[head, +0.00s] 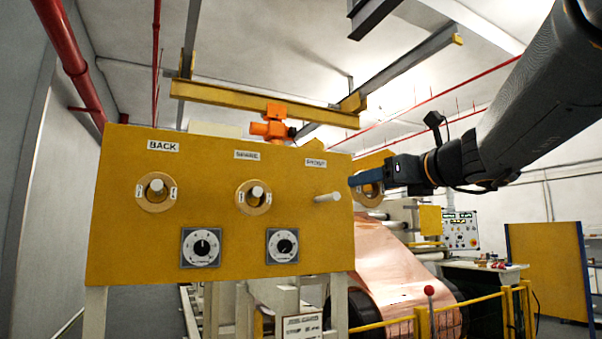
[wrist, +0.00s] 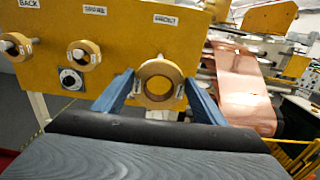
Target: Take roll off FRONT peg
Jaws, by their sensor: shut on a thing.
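My gripper (head: 366,181) is shut on a tan roll, a ring with a wide hole. In the wrist view, the roll (wrist: 160,104) sits between the two blue fingers of my gripper (wrist: 159,82), with its open hole facing the camera. In the head view, the FRONT peg (head: 327,198) is a bare pale rod sticking out of the yellow panel (head: 215,215). The held roll is apart from this peg, to its right. In the head view, a blue finger partly covers the roll.
The BACK peg (head: 156,189) and SPARE peg (head: 256,194) each carry a tan roll. Two dials (head: 201,248) sit below. A copper foil sheet (head: 390,265) and yellow railing (head: 455,310) are right of the panel. An orange hoist (head: 272,125) is behind.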

